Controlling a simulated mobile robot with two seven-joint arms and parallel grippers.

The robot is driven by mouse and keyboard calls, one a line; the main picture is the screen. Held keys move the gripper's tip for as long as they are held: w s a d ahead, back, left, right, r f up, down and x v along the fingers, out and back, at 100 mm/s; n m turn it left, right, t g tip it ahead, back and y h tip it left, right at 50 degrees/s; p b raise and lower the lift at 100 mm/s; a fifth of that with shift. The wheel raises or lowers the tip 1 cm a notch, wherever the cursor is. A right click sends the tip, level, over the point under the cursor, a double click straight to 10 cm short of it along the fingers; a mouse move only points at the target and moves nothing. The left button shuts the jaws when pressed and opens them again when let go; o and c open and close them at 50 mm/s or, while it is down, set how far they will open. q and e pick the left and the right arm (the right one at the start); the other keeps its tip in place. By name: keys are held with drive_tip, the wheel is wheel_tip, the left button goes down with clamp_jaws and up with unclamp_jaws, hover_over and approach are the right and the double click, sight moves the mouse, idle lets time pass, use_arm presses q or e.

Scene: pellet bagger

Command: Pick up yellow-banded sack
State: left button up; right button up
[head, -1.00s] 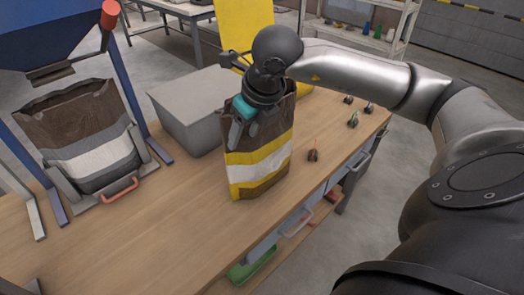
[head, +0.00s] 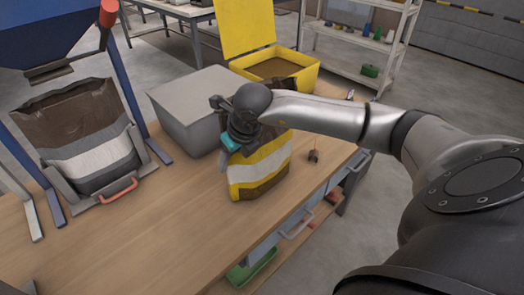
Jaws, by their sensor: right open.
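The yellow-banded sack (head: 262,172) stands upright on the wooden workbench, brown with yellow and white bands. My right gripper (head: 226,160) is at the sack's upper left side, with a teal part showing near its fingers. It is open. The arm and wrist cover part of the sack's top, and I cannot tell whether a finger touches the sack. My left gripper is not in view.
A brown sack with white and grey bands (head: 92,160) sits in a holder with a red handle under the blue hopper (head: 50,30). A grey bin (head: 187,112) stands behind the yellow-banded sack. A yellow open-lidded box (head: 300,72) is farther back.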

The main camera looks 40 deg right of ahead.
drive_tip(key=shift+c, duration=0.3)
clamp_jaws()
drive_tip(key=shift+w+r, duration=0.1)
drive_tip(key=shift+r, duration=0.05)
idle(0.9)
